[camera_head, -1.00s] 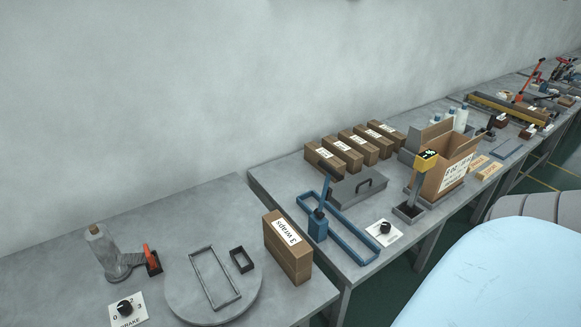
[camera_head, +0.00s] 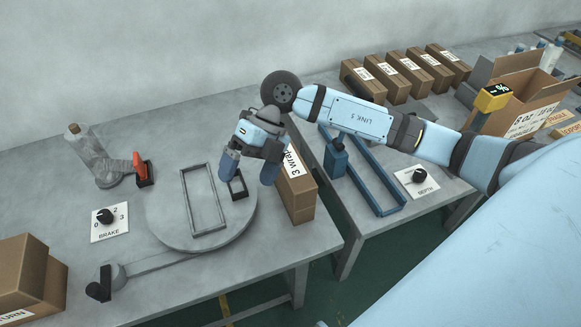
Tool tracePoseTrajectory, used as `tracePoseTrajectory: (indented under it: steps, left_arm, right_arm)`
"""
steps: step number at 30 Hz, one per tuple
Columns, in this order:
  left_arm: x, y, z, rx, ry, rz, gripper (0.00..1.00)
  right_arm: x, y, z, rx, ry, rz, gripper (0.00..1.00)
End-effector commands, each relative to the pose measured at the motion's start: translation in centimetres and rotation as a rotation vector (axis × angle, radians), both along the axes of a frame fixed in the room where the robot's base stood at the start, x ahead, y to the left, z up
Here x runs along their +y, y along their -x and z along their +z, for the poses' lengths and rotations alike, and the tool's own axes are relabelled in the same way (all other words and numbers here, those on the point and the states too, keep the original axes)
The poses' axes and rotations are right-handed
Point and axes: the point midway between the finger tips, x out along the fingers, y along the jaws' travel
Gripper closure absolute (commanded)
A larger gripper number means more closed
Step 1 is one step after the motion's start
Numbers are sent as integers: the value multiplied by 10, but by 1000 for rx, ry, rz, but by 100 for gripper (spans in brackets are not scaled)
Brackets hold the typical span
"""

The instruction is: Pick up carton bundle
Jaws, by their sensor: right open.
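The brown carton bundle (camera_head: 300,201), with a white "3 wraps" label, stands upright near the right edge of the left table. My right gripper (camera_head: 249,174) is open and empty. Its blue-grey fingers point down, to the left of the bundle in the picture and above the table. The gripper and wrist hide part of the bundle's top and label. I cannot tell whether a finger touches it. My left gripper is not in view.
A round turntable (camera_head: 168,221) with a rectangular frame (camera_head: 219,205) lies left of the bundle. A wrapped roll (camera_head: 92,160), a brake knob (camera_head: 105,215) and brown cartons (camera_head: 22,270) stand further left. A blue frame (camera_head: 377,193) lies on the right table.

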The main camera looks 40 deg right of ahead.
Motion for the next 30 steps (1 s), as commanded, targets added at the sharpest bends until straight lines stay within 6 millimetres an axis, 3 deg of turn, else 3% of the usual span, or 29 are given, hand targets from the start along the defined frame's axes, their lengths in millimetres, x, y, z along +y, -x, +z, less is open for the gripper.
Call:
tracePoseTrajectory:
  steps: [1, 3, 6, 9, 13, 24, 30]
  left_arm:
    - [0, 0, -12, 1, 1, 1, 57]
    - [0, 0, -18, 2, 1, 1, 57]
    - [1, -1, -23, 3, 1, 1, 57]
    - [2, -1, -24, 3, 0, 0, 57]
    - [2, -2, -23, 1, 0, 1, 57]
    - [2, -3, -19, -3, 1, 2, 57]
    - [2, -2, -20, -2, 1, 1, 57]
  right_arm:
    - [-28, -14, -6, -44, 164, -19, 6]
    - [-62, -28, -3, -81, 358, -65, 6]
    - [-100, -42, 6, -120, 556, -139, 6]
    - [-121, -48, 13, -139, 664, -191, 6]
    - [-129, -50, 5, -142, 710, -213, 6]
    - [-129, -50, -60, -143, 705, -212, 6]
    - [-129, -50, -73, -144, 704, -210, 6]
